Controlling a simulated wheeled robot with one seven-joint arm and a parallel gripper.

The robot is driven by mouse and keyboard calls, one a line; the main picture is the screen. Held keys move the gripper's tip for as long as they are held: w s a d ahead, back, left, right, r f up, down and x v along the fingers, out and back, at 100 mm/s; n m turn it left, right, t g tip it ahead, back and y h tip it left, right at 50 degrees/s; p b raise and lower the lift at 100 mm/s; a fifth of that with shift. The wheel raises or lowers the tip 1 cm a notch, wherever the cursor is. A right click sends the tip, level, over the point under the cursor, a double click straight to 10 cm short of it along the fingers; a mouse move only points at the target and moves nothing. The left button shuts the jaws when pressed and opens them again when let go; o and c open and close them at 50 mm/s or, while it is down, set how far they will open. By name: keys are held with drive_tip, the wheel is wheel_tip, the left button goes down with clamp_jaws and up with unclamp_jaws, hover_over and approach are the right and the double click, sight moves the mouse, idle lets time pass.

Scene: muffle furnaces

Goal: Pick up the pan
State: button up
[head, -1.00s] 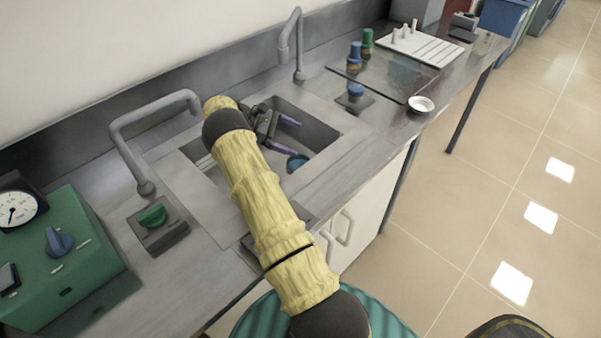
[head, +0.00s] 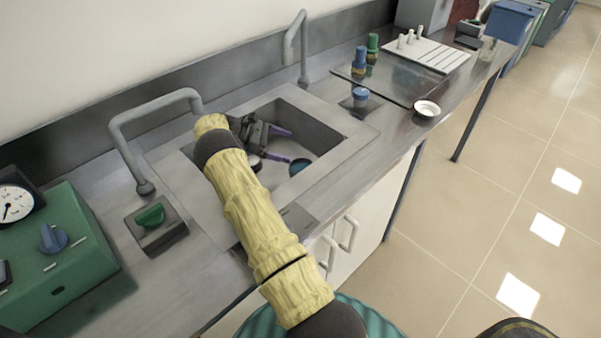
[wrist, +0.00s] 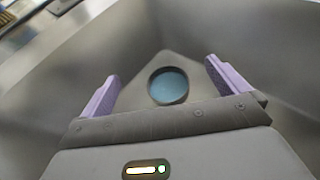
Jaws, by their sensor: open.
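A small round pan (head: 299,167) with a blue inside and a dark rim lies in the metal sink basin. It also shows in the wrist view (wrist: 168,86), beyond my gripper and between the lines of its two fingers. My gripper (head: 282,145) has purple fingers and is inside the sink area, to the upper left of the pan. In the wrist view my gripper (wrist: 162,70) is open, with nothing between its fingers and a gap to the pan.
The sink walls and rim (head: 345,150) surround the gripper. Two grey faucets (head: 160,105) stand behind the basin. A small white dish (head: 427,109) sits on the counter to the right. A green device (head: 60,260) stands at the left.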

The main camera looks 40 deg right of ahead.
sight(297, 165)
wheel_tip(297, 165, down, 8)
drive_tip(key=b, duration=0.5)
